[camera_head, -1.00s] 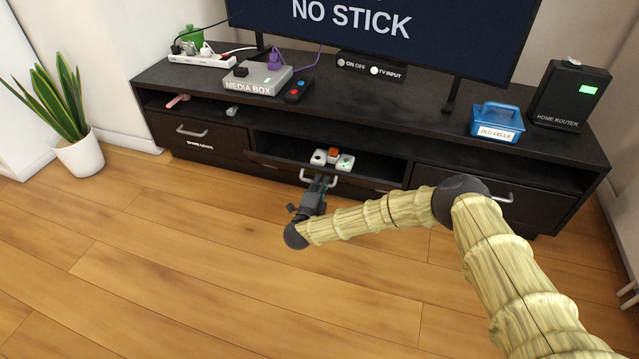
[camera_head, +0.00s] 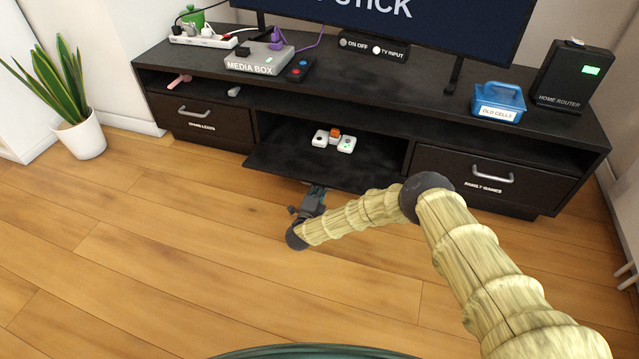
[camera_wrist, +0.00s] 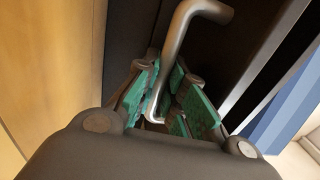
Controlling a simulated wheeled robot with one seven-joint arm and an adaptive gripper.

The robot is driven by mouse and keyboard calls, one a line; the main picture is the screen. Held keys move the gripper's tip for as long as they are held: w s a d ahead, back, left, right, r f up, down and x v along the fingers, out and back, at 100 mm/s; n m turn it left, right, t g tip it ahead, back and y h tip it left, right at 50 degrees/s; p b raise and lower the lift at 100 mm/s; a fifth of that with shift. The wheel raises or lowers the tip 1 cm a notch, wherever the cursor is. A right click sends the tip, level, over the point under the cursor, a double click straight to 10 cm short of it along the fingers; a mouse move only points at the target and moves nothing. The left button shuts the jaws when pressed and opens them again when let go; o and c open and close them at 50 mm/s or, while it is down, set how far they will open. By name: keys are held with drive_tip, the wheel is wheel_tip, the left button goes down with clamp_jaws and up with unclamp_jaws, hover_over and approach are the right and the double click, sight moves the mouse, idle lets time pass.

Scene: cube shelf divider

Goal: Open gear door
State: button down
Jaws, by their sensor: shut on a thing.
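The gear door is the dark fold-down panel (camera_head: 290,165) in the middle of the TV stand. It is swung down and lies about flat, sticking out towards me. My gripper (camera_head: 316,189) is at the door's front edge in the head view, low over the floor. In the wrist view, the metal bar handle (camera_wrist: 178,50) runs between the green pads of my gripper (camera_wrist: 168,108). My gripper is shut on this handle. The handle is hidden in the head view.
A white controller-like item (camera_head: 334,140) sits in the open middle compartment. Drawers with handles flank it, left (camera_head: 203,122) and right (camera_head: 490,175). A media box (camera_head: 258,62), blue box (camera_head: 499,101) and router (camera_head: 572,77) stand on top. The wooden floor (camera_head: 150,250) in front is clear.

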drive_tip(key=shift+w+d+f, duration=0.1)
drive_tip(key=shift+w+f, duration=0.05)
drive_tip(key=shift+f, duration=0.4)
drive_tip(key=c, duration=1.6)
unclamp_jaws()
drive_tip(key=shift+o, duration=0.2)
drive_tip(key=v, duration=1.2)
drive_tip(key=shift+d, duration=0.1)
drive_tip(key=shift+r, duration=0.1)
